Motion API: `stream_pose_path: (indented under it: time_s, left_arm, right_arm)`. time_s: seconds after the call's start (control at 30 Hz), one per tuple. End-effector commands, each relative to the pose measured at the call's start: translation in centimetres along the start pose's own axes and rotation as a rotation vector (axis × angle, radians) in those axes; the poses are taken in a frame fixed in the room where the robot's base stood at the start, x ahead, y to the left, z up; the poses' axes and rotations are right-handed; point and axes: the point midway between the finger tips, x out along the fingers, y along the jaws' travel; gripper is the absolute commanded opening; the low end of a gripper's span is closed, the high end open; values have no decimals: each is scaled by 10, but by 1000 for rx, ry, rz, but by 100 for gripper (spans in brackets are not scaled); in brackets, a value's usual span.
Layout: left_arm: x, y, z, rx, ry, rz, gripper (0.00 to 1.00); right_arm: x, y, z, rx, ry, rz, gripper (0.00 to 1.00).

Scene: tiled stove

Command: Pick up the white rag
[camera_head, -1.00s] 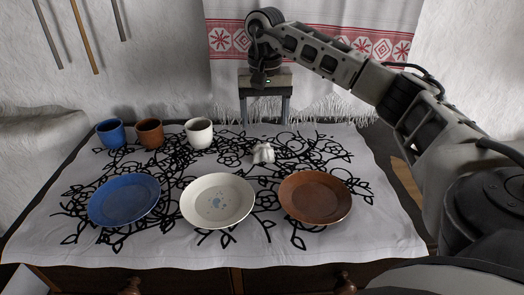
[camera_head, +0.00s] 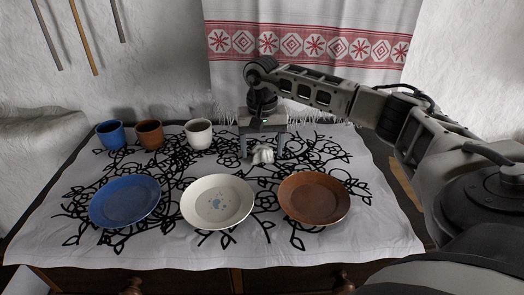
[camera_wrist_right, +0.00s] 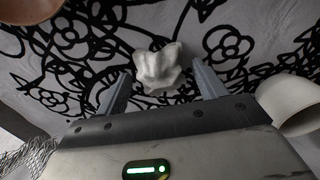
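The white rag (camera_head: 263,154) is a small crumpled lump on the patterned tablecloth, behind the gap between the white and brown plates. In the right wrist view the rag (camera_wrist_right: 158,70) lies between and just ahead of the two fingers. My right gripper (camera_head: 263,157) points down over the rag with its fingers on either side. In the wrist view the right gripper (camera_wrist_right: 160,88) is open, and the fingers look apart from the rag. My left gripper is not in view.
A blue plate (camera_head: 124,201), white plate (camera_head: 217,202) and brown plate (camera_head: 314,198) line the front. A blue cup (camera_head: 111,135), brown cup (camera_head: 149,134) and white cup (camera_head: 199,134) stand at the back left. A red-patterned towel (camera_head: 310,45) hangs behind.

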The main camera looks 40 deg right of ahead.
Motion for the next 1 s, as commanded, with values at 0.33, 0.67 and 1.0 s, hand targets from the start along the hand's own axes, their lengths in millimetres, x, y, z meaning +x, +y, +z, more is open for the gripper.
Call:
stream_pose_path:
  time_s: [0.33,0.67,1.0]
  left_arm:
    - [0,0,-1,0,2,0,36]
    - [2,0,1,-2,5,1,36]
    - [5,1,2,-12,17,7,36]
  right_arm:
    - [-1,0,0,0,0,-1,23]
    - [-13,-1,-1,0,3,-4,23]
    - [-74,11,35,-3,6,-1,23]
